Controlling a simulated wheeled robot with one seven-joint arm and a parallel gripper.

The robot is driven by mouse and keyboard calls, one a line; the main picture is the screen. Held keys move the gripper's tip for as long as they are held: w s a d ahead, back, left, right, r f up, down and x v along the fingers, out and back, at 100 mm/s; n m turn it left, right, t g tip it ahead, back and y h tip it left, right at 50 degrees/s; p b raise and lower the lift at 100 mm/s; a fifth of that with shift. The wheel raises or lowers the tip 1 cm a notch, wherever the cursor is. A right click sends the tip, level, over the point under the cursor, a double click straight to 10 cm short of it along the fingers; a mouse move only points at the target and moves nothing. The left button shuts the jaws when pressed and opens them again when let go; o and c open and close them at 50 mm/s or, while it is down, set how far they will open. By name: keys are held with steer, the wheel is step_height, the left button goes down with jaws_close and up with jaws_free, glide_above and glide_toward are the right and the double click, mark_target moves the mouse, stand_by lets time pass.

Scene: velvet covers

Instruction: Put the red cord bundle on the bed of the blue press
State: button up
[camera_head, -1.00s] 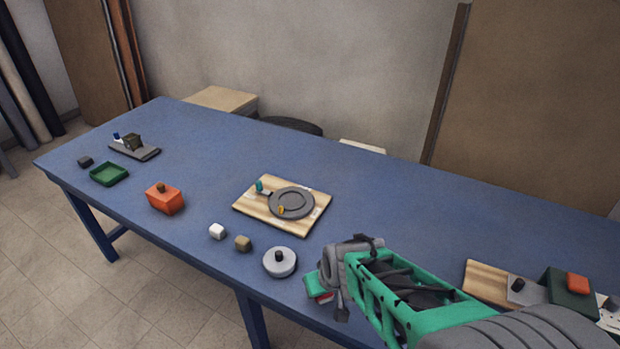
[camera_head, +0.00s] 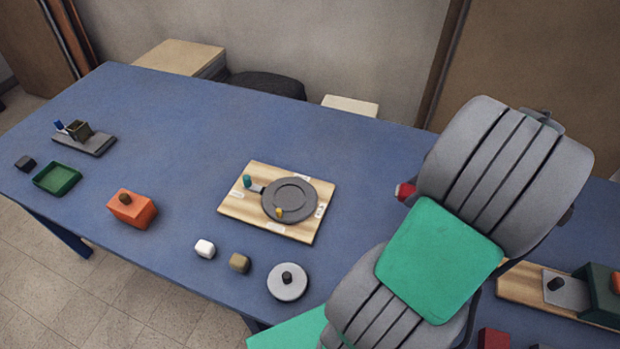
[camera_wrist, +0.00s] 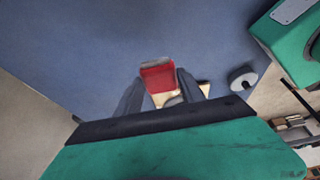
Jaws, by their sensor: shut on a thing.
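My gripper (camera_wrist: 160,85) is shut on a red bundle (camera_wrist: 158,76) with a greyish end, held between two dark fingers in the wrist view. In the head view, a bit of this red bundle (camera_head: 404,191) shows at the left edge of my arm, over the table. My arm hides the fingers there. A small device with a grey flat base (camera_head: 97,146), a dark block and a blue tip stands at the table's far left. It may be the blue press, but I cannot tell for sure. The bundle is well to its right.
A wooden board (camera_head: 236,208) with a grey disc (camera_head: 289,187) lies mid-table. An orange box (camera_head: 133,211), green tray (camera_head: 57,179), white block (camera_head: 205,249), tan block (camera_head: 239,263) and round grey weight (camera_head: 288,281) stand about. A dark red block (camera_head: 493,339) is low right.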

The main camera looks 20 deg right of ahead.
steer(key=p, duration=0.1)
glide_toward(349, 208)
steer(key=shift+w+a+f+p, duration=0.4)
steer(key=shift+w+a+f, duration=0.35)
steer(key=shift+f, duration=0.25)
step_height(349, 208, down, 3)
steer(key=shift+w+a+r, duration=0.1)
steer(key=shift+a, duration=0.05)
steer(key=shift+f, duration=0.45)
steer(key=o, duration=1.3)
